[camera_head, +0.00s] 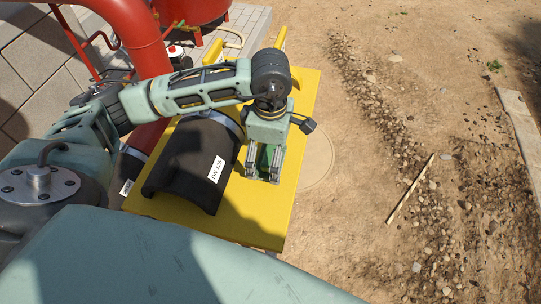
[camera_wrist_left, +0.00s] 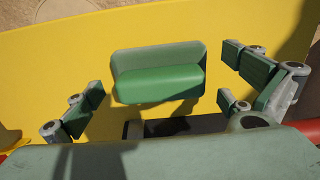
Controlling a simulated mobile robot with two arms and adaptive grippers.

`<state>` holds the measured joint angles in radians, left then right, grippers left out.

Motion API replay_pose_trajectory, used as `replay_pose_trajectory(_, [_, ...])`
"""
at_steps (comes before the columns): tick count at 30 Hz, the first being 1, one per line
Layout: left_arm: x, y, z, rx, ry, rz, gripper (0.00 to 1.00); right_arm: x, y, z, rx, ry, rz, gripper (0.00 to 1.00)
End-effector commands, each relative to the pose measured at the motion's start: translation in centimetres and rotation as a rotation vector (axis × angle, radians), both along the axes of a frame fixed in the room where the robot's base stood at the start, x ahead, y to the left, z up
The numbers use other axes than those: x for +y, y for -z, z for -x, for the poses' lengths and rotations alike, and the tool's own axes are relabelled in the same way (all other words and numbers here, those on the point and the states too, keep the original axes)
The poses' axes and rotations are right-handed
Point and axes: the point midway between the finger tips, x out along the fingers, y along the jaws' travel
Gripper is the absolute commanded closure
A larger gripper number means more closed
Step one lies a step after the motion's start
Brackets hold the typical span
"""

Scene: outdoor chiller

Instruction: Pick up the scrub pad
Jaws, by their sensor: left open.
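The scrub pad (camera_wrist_left: 158,82) is a green block with a greyer green layer along its far side. In the left wrist view it lies over the yellow surface, between the spread fingers of my left gripper (camera_wrist_left: 167,88), with visible gaps on both sides. In the head view my left gripper (camera_head: 263,174) points down over the right part of the yellow platform (camera_head: 262,222). It is open and holds nothing. The scrub pad is mostly hidden by the gripper there; a bit of green shows between the fingers. My right gripper is not in view.
A black half-pipe shell (camera_head: 192,160) labelled DN 125 lies on the platform, close left of the left gripper. A red pipe (camera_head: 141,40) rises behind it. Bare sandy ground (camera_head: 350,150) with stones and a stick (camera_head: 410,188) lies to the right.

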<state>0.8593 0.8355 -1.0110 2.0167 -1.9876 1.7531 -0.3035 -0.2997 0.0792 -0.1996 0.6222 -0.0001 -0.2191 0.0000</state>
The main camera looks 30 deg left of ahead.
Motion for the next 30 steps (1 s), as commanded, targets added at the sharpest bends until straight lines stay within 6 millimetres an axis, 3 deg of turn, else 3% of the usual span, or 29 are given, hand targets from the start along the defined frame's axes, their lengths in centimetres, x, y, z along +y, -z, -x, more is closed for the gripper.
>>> replay_pose_trajectory(3, [0.0, 0.97, 0.07, 0.001, 0.001, -0.001, 0.0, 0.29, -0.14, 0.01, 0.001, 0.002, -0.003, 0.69])
replay_pose_trajectory(11, [0.0, 1.12, 0.02, -0.001, 0.002, 0.0, 0.02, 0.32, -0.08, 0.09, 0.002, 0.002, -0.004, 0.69])
replay_pose_trajectory(30, [0.02, 1.06, 0.02, -0.001, 0.001, -0.001, 0.56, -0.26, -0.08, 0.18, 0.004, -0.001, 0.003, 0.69])
